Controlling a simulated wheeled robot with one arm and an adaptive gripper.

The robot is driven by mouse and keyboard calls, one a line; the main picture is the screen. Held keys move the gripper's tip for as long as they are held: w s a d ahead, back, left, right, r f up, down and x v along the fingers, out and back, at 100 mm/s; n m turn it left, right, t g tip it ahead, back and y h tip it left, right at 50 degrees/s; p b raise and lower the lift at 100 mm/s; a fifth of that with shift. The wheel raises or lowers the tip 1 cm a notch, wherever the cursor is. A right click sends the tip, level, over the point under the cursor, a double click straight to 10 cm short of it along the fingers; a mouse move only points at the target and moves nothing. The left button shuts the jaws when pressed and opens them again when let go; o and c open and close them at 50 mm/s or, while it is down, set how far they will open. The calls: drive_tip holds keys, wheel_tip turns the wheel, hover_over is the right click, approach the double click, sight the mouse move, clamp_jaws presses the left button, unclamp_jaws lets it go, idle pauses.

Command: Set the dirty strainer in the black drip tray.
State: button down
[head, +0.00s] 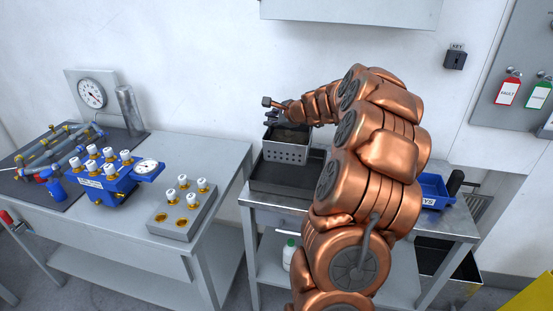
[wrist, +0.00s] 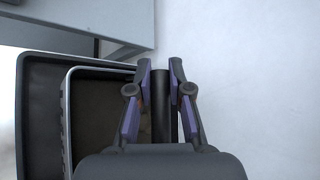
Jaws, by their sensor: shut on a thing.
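The dirty strainer (head: 287,153) is a grey metal box with rows of holes and a brown inside. It looks upright over the back part of the black drip tray (head: 272,182); I cannot tell whether it touches the tray floor. In the wrist view the strainer's rim (wrist: 66,125) lies inside the outline of the tray's rim (wrist: 36,62). My gripper (head: 276,118) is at the strainer's top. In the wrist view my gripper (wrist: 160,68) has its fingers on both sides of a dark upright handle (wrist: 161,110). Its exact contact is partly hidden.
The tray stands on a metal table. A blue bin (head: 434,190) and a black cylinder (head: 455,182) stand at its right. Left is another bench with a blue gauge manifold (head: 108,180) and a fitting block (head: 184,212). A white bottle (head: 290,254) is on the lower shelf.

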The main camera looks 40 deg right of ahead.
sight(269, 131)
drive_tip(key=f, duration=0.4)
drive_tip(key=shift+s+d+f, duration=0.15)
drive_tip(key=shift+d+f, duration=0.15)
drive_tip(key=shift+f, duration=2.1)
drive_tip(key=c, duration=1.1)
unclamp_jaws()
drive_tip(key=shift+f, duration=0.1)
drive_tip(key=shift+s, duration=0.15)
drive_tip(key=b+v, duration=0.1)
drive_tip(key=v, duration=1.1)
drive_tip(key=shift+a, duration=0.1)
drive_tip(key=shift+a, duration=0.1)
